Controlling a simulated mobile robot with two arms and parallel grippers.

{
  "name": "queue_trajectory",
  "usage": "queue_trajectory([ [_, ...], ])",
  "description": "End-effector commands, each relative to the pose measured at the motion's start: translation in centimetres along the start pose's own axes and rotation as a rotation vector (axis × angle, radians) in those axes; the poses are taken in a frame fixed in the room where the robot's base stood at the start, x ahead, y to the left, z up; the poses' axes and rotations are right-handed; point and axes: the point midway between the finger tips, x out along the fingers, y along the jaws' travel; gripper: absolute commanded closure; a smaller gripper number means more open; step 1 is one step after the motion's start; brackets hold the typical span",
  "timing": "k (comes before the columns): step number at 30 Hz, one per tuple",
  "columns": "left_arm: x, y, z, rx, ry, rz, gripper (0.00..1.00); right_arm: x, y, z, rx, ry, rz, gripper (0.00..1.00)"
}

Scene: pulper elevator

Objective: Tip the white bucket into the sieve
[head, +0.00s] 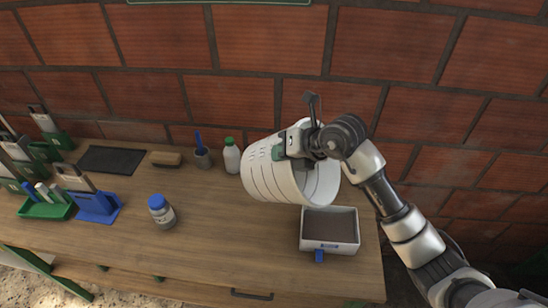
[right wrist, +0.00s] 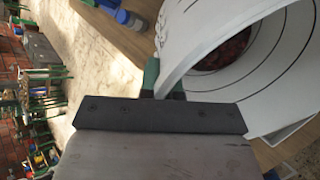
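The white bucket (head: 268,172) is in the air above the table, tilted on its side with its mouth toward the right in the head view. Dark reddish contents (right wrist: 225,48) show inside it in the right wrist view. My right gripper (head: 290,150) is shut on the bucket's rim; the bucket (right wrist: 190,40) fills much of the right wrist view. The sieve (head: 345,246), a white box with a dark brown inside and a blue tab (head: 319,256), sits on the table below the bucket's mouth. The bucket hides none of its front. My left gripper is out of view.
On the wooden table (head: 225,235), a green-capped bottle (head: 232,158) and a brush cup (head: 202,158) stand left of the bucket. A brick wall (head: 270,60) rises behind.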

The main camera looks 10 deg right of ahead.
Motion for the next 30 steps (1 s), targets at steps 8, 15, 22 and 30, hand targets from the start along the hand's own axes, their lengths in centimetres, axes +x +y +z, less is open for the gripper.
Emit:
queue_trajectory([
  [8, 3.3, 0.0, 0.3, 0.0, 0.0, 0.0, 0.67, -0.7, -1.5, -1.0, 0.006, -0.07, 0.087, 1.0],
  [15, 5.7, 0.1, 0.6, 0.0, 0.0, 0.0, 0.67, -1.4, -2.3, -1.6, 0.011, -0.123, 0.158, 1.0],
  [22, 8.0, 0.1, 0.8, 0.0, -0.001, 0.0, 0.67, -2.1, -3.1, -2.2, 0.018, -0.17, 0.22, 1.0],
  [30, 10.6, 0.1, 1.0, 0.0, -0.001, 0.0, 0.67, -2.8, -4.2, -2.9, 0.022, -0.224, 0.289, 1.0],
])
